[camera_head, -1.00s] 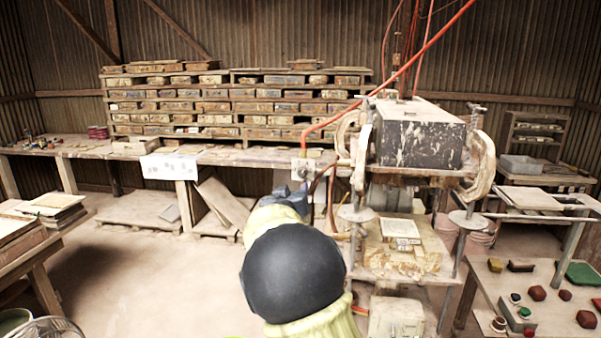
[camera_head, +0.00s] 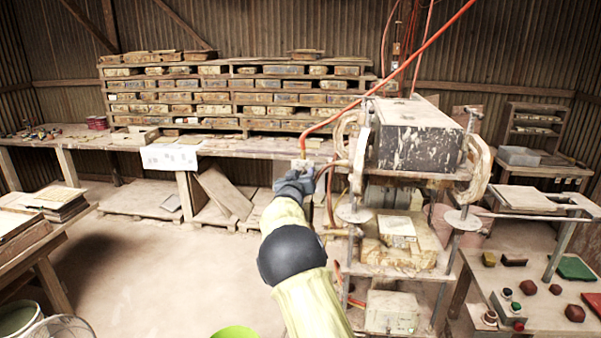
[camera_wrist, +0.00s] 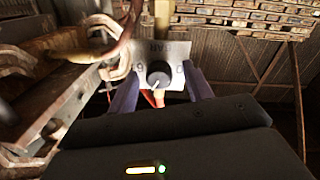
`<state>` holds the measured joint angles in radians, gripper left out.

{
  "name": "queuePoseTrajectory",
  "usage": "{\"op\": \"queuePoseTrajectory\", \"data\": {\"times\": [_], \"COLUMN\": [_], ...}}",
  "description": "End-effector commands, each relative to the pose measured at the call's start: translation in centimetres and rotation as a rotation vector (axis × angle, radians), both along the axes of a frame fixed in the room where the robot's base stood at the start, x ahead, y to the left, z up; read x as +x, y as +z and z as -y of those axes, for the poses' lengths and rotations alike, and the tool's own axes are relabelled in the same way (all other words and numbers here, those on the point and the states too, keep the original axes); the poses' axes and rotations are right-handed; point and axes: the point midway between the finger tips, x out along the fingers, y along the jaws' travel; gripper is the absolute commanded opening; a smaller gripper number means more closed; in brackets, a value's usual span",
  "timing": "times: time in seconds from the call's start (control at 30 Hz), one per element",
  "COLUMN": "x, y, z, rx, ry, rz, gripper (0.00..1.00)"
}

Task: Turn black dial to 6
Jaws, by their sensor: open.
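The black dial (camera_wrist: 158,75) sits on a light metal plate (camera_wrist: 178,48) in the wrist view. A white pointer mark on the dial points down and slightly left in that picture. Small characters flank the dial, and lettering above it looks upside down; I cannot read these surely. My gripper (camera_wrist: 160,82) is open, with one blue-purple finger on each side of the dial. I cannot tell whether the fingers touch it. In the head view my gripper (camera_head: 297,181) is just below the plate (camera_head: 302,163), and the dial itself is hidden or too small to see.
The tile press (camera_head: 418,135) stands right of my gripper, with hoses and a red pipe (camera_head: 420,55) close by. A long bench (camera_head: 115,140) and stacked shelves (camera_head: 240,100) are behind. A table (camera_head: 545,312) with small coloured pieces is at right. The floor at left is open.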

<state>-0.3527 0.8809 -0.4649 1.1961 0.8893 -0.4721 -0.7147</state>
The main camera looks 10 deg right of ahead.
Motion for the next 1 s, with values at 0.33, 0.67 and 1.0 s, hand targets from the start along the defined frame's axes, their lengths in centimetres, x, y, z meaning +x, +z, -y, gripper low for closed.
{"op": "queuePoseTrajectory", "data": {"times": [0.33, 0.67, 1.0], "x": [0.06, 0.05, 0.04], "y": [-0.02, -0.03, -0.08], "z": [0.14, 0.16, 0.19], "rx": [0.000, 0.003, 0.084], "ry": [-0.001, -0.001, -0.002], "rz": [-0.001, 0.000, 0.027], "gripper": [0.35, 0.06, 0.06]}}
